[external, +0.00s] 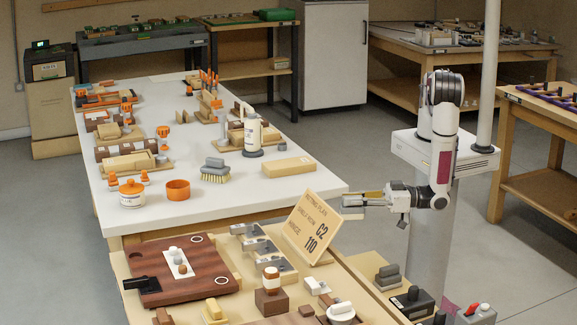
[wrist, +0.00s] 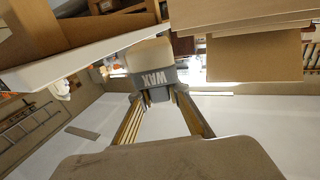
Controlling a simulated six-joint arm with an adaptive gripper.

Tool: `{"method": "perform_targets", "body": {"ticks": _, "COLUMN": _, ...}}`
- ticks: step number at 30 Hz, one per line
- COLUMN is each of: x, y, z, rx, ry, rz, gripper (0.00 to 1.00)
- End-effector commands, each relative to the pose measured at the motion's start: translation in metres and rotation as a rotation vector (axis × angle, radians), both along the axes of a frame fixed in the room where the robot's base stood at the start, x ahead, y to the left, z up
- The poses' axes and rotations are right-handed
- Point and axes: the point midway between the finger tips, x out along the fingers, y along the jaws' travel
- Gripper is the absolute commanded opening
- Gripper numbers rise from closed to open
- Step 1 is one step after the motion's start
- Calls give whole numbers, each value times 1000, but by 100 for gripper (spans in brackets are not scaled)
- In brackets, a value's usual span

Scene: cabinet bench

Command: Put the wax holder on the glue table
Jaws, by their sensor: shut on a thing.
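The wax holder (wrist: 157,76) is a grey block lettered WAX with a pale tan part on it. In the wrist view it sits between my fingertips, and my gripper (wrist: 157,98) is shut on it. In the external view my gripper (external: 352,202) is held out to the left, just beyond the near right corner of the long white table and right of the tilted sign. The wax holder is too small to make out clearly there. The white table (external: 235,189) bears glue-type bottles and pots; I take it as the glue table.
The tilted wooden sign (external: 312,227) stands close to my gripper on the front bench (external: 250,300). On the white table are an orange pot (external: 178,190), a brush (external: 215,170), a tan block (external: 288,166) and a white bottle (external: 253,135). Bare white surface lies between them.

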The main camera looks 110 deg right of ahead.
Motion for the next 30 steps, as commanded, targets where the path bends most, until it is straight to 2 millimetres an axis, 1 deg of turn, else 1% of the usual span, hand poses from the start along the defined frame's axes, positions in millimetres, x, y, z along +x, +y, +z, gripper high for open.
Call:
{"method": "perform_targets", "body": {"ticks": 1, "x": 4, "y": -18, "z": 8, "rx": 2, "ry": -2, "rz": -50, "gripper": 0}}
{"method": "perform_targets", "body": {"ticks": 5, "x": 11, "y": -57, "z": 23, "rx": 2, "ry": -1, "rz": -161, "gripper": 0}}
{"method": "perform_targets", "body": {"ticks": 6, "x": 12, "y": -69, "z": 28, "rx": 1, "ry": 0, "rz": -195, "gripper": 0}}
{"method": "perform_targets", "body": {"ticks": 11, "x": 16, "y": -114, "z": 46, "rx": 2, "ry": -1, "rz": -317, "gripper": 0}}
{"method": "perform_targets", "body": {"ticks": 12, "x": 16, "y": -125, "z": 50, "rx": 1, "ry": -1, "rz": -347, "gripper": 0}}
{"method": "perform_targets", "body": {"ticks": 18, "x": 19, "y": -172, "z": 69, "rx": 2, "ry": -2, "rz": -467, "gripper": 0}}
{"method": "perform_targets", "body": {"ticks": 21, "x": 21, "y": -188, "z": 76, "rx": 1, "ry": -1, "rz": -504, "gripper": 0}}
{"method": "perform_targets", "body": {"ticks": 24, "x": 23, "y": -199, "z": 80, "rx": 0, "ry": 0, "rz": -530, "gripper": 0}}
{"method": "perform_targets", "body": {"ticks": 30, "x": 24, "y": -209, "z": 82, "rx": -1, "ry": 1, "rz": -551, "gripper": 0}}
